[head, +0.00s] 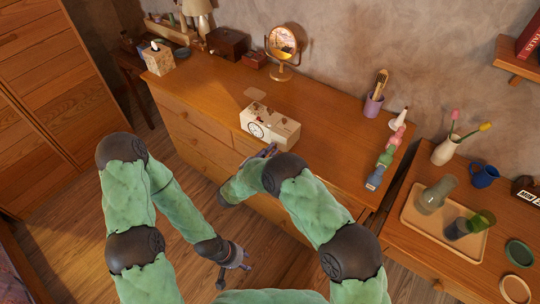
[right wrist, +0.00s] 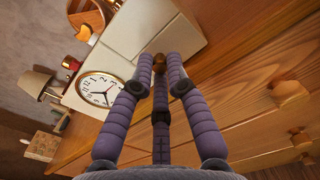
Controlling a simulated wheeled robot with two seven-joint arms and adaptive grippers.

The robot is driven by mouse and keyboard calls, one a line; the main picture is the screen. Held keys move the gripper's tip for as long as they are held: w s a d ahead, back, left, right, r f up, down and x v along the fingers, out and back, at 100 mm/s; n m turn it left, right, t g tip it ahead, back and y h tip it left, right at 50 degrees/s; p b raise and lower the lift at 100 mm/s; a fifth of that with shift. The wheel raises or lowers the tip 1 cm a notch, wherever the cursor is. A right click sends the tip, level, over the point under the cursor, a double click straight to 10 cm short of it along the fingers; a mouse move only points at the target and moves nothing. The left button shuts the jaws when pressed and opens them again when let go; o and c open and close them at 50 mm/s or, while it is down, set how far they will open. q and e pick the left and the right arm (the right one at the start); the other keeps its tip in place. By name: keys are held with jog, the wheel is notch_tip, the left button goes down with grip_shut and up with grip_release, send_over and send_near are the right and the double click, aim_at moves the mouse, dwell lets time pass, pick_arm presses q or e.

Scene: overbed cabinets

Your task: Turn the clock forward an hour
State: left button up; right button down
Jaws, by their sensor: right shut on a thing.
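The clock (head: 270,125) is a cream box on the wooden dresser, with a round white dial (head: 256,130) on the left of its front. The dial shows larger in the right wrist view (right wrist: 100,90), tilted, with dark hands and numerals. My right gripper (head: 268,151) is at the clock's front. In the right wrist view its purple fingers (right wrist: 160,68) are closed around a small brown knob (right wrist: 159,58) to the right of the dial; the fingertips partly hide the knob. My left gripper (head: 234,280) hangs low over the floor, fingers spread, empty and away from the clock.
The dresser top (head: 325,125) is mostly clear around the clock. A round mirror (head: 283,45) and small boxes stand behind, a tissue box (head: 158,58) at left. A tray (head: 445,225) lies on the nearer cabinet.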

jog(key=m+b, duration=0.6)
jog(key=shift+f+m, duration=0.1)
jog(key=shift+m, duration=0.2)
jog(key=m+b, duration=0.2)
jog(key=shift+m, duration=0.3)
jog(key=shift+m+b, duration=0.3)
jog(key=shift+m, duration=0.7)
jog(key=m, duration=0.4)
jog(key=shift+d, duration=0.1)
jog(key=m, duration=0.6)
jog(key=shift+s+m, duration=0.1)
jog(key=shift+m, duration=0.2)
jog(key=shift+f, duration=0.1)
jog(key=c, duration=1.5)
grip_release()
